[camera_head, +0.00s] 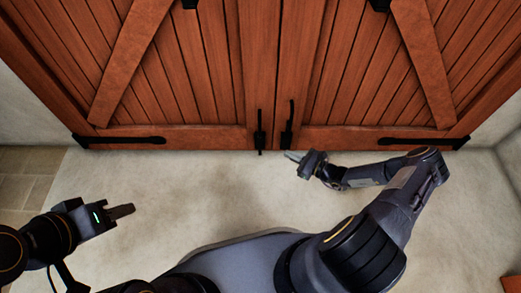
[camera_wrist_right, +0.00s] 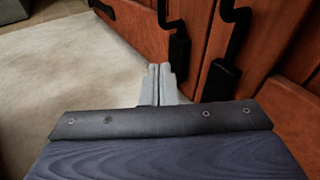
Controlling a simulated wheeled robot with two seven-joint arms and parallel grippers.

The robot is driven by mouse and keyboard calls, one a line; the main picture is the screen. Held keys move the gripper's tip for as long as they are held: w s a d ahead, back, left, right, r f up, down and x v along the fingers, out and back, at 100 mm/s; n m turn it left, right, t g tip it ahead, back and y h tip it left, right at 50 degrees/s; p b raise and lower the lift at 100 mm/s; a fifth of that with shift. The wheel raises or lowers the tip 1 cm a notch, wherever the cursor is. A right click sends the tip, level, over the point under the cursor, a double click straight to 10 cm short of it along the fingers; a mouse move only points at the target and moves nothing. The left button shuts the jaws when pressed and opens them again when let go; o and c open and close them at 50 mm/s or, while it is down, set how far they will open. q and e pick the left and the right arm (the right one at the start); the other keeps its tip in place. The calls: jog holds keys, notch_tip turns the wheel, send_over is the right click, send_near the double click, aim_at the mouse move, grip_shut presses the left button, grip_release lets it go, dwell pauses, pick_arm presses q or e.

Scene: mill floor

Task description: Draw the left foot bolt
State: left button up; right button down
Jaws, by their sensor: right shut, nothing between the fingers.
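The left foot bolt (camera_head: 260,138) is a black upright rod with a bracket, low on the left door leaf near the meeting edge. It also shows in the right wrist view (camera_wrist_right: 179,46), left of the other bolt. My right gripper (camera_head: 291,156) is low over the floor, just right of and in front of the bolts. In the right wrist view its fingers (camera_wrist_right: 159,72) are shut and empty, apart from both bolts. My left gripper (camera_head: 126,211) is over the floor at the left, away from the doors; its finger gap cannot be made out.
A second black foot bolt (camera_head: 287,128) is on the right door leaf (camera_head: 350,75), close beside the left one. Both wooden leaves appear closed. Black hinge straps (camera_head: 120,140) run along their lower outer corners. The pale floor (camera_head: 190,180) before the doors is clear.

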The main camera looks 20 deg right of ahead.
pick_arm(q)
jog(key=shift+s+a+f, duration=0.1)
jog(key=shift+f, duration=0.5)
pick_arm(e)
jog(key=f, duration=0.1)
jog(key=f+m, duration=0.1)
jog(key=f+t, duration=0.1)
jog(key=shift+s+a+f+m+h, duration=0.1)
jog(key=shift+a+f+m+h, duration=0.2)
jog(key=shift+f+m, duration=0.1)
pick_arm(q)
jog(key=shift+b, duration=0.3)
